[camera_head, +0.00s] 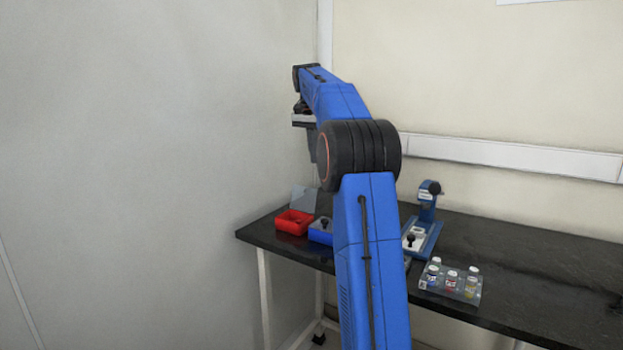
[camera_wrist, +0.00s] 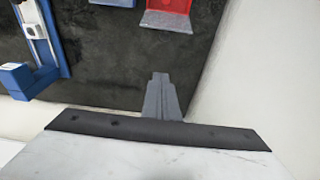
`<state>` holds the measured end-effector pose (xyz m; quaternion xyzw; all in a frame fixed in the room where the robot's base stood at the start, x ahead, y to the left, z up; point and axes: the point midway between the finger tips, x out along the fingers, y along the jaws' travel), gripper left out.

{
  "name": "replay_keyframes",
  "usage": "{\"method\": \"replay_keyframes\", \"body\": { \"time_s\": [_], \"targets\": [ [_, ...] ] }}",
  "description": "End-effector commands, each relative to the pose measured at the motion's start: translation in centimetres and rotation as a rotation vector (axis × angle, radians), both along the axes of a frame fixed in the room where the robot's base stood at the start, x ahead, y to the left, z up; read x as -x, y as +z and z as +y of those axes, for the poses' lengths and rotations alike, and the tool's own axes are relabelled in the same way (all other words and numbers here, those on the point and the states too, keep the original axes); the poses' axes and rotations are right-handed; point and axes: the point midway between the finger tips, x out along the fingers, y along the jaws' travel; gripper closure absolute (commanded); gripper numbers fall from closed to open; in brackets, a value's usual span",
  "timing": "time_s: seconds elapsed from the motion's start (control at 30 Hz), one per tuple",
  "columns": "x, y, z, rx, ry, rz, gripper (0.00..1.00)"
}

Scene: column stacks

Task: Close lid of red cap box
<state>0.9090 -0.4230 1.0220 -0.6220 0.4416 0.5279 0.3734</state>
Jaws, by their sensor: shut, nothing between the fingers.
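The red cap box (camera_head: 294,223) stands near the left end of the black table in the head view. Its clear grey lid (camera_head: 304,199) stands raised at the box's back side. In the wrist view the red box (camera_wrist: 180,8) is cut by the top edge, with the lid (camera_wrist: 167,21) on its near side. My gripper (camera_wrist: 160,76) is shut and empty, a short way below the lid in that picture, apart from it. In the head view my gripper is mostly hidden behind my arm, above the table. The gripper's height over the table is hard to tell.
A blue box (camera_head: 320,231) stands right of the red box, partly hidden by my arm. A blue device with an upright post (camera_head: 427,205) stands further right. A clear rack (camera_head: 432,287) holds several vials. Walls (camera_head: 150,150) stand close at the left and back.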

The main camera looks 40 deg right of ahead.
Motion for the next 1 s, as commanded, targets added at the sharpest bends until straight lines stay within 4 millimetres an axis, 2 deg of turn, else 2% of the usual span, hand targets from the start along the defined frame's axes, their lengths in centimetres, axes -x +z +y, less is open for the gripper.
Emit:
{"method": "replay_keyframes", "body": {
  "time_s": [0.17,0.67,0.8,1.0],
  "targets": [
    [0.0,-1.4,-0.3,-0.001,-0.002,0.002,1.0],
    [-0.4,-9.9,-1.5,-0.002,-0.001,0.004,1.0],
    [0.2,-9.4,0.4,0.001,0.003,-0.001,1.0],
    [0.7,-9.2,1.9,0.0,0.0,0.0,1.0]
  ]
}}
